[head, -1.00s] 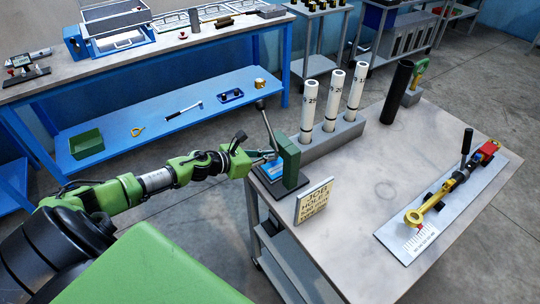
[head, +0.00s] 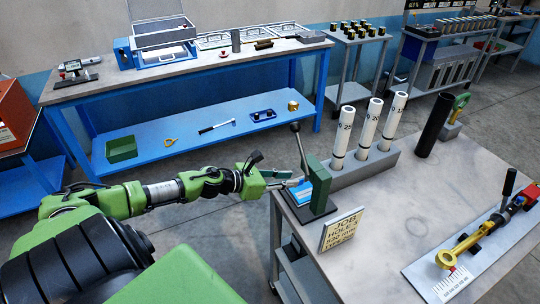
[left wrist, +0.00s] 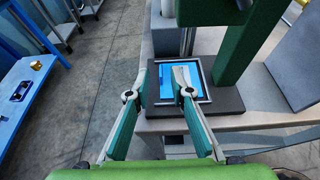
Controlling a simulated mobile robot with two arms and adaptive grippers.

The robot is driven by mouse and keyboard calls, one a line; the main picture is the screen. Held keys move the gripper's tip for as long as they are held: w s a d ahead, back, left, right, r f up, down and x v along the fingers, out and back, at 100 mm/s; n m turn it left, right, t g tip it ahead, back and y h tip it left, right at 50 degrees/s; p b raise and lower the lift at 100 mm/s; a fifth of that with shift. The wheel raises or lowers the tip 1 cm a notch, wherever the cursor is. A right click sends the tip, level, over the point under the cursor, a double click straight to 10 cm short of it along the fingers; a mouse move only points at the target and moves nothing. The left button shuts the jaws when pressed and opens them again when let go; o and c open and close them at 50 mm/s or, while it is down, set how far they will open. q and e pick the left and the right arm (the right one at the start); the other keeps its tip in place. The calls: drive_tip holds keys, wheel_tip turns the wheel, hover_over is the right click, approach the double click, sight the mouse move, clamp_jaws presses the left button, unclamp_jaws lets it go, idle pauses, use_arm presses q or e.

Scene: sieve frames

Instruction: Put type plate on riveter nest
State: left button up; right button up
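The green riveter (head: 319,184) stands on a dark base at the near left corner of the grey table, its lever upright. A blue type plate (left wrist: 165,84) with a pale edge lies in the framed nest (left wrist: 208,76) on the riveter base; it also shows in the head view (head: 301,194). My left gripper (head: 284,181) reaches in from the left beside the riveter. In the left wrist view its two fingers (left wrist: 161,72) are apart, with the right fingertip overlapping the plate and nothing visibly clamped between them. Whether the fingers touch the plate is unclear. My right gripper is out of view.
A job sign (head: 342,230) stands just in front of the riveter. A grey block (head: 364,165) with three white tubes stands behind it, beside a black cylinder (head: 434,125). A fixture plate with a yellow tool (head: 460,250) lies at right. The table's middle is clear.

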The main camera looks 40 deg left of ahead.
use_arm(q)
drive_tip(key=v, duration=0.7)
drive_tip(key=s+a+f+n+y, duration=0.4)
drive_tip(key=a+f+n, duration=0.4)
drive_tip(key=f+n, duration=0.25)
drive_tip(key=s+f+n+g+y, duration=0.2)
drive_tip(key=s+f+n, duration=0.45)
drive_tip(key=f, duration=0.45)
drive_tip(key=s+f+n+g+y, duration=0.1)
drive_tip(key=s+f+n+g, duration=0.1)
drive_tip(key=s+f+n, duration=0.7)
drive_tip(key=s+d+f+n+g, duration=0.1)
drive_tip(key=s+d+f+n, duration=0.1)
drive_tip(key=s+d+f, duration=0.3)
drive_tip(key=s+d+f+n+g, duration=0.2)
drive_tip(key=f, duration=0.6)
drive_tip(key=s+d+f+n+g+h, duration=0.1)
drive_tip(key=s+d+f+n, duration=0.3)
drive_tip(key=s+d, duration=0.4)
drive_tip(key=s+d+f+n+g+h, duration=0.1)
drive_tip(key=s+d+f+n+g, duration=0.2)
drive_tip(key=s+d, duration=0.4)
drive_tip(key=d+f+n, duration=0.1)
drive_tip(key=d, duration=0.3)
drive_tip(key=shift+s+d+f, duration=0.25)
drive_tip(key=shift+s+f, duration=0.1)
drive_tip(key=shift+s, duration=0.05)
